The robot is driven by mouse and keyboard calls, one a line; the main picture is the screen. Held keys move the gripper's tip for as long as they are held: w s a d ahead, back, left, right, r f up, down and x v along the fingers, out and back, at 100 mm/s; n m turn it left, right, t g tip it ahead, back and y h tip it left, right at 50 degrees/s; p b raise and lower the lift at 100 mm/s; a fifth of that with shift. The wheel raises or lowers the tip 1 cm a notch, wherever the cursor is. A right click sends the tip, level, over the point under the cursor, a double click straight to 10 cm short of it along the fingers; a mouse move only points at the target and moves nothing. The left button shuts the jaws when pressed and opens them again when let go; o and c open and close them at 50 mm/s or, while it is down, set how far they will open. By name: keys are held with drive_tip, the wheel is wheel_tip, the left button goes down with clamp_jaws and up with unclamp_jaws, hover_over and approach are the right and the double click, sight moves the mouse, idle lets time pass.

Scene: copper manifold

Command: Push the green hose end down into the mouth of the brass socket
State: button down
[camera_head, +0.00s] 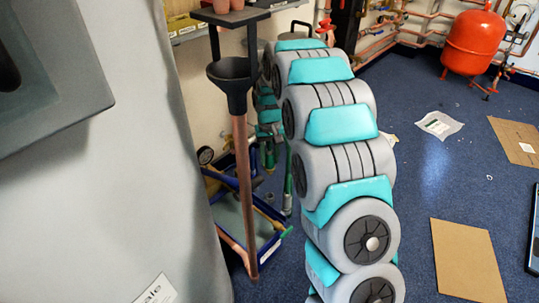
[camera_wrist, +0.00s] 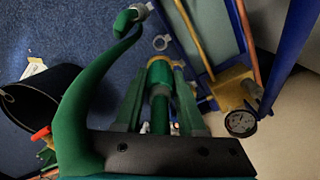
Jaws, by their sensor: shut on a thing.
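In the wrist view my gripper (camera_wrist: 161,82) has its two green fingers closed around a green hose end (camera_wrist: 160,112) with a grey collar. A brownish, brass-like rim shows at the hose's far end; I cannot tell whether this is the socket or whether the hose is inside it. A thick green curved length (camera_wrist: 85,100) arcs up on the left to a grey clip. In the head view my gripper (camera_head: 268,158) is small and partly hidden behind my arm, with green hose (camera_head: 289,185) beside it. The socket's mouth is not clearly visible.
A brass block (camera_wrist: 235,88) with a round gauge (camera_wrist: 240,123) is right of the gripper. A blue tray (camera_head: 262,246) lies below. A copper pipe with a black funnel (camera_head: 233,80) stands left of my arm.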

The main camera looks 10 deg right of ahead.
sight(269, 174)
drive_tip(key=shift+f+b, duration=0.25)
drive_tip(key=shift+b, duration=0.1)
wheel_tip(269, 174, down, 2)
drive_tip(key=shift+f+b, duration=0.55)
drive_tip(key=shift+f, duration=3.2)
drive_tip(key=shift+f, duration=0.2)
drive_tip(key=shift+f, duration=1.25)
drive_tip(key=shift+f, duration=0.75)
drive_tip(key=shift+c, duration=2.1)
unclamp_jaws()
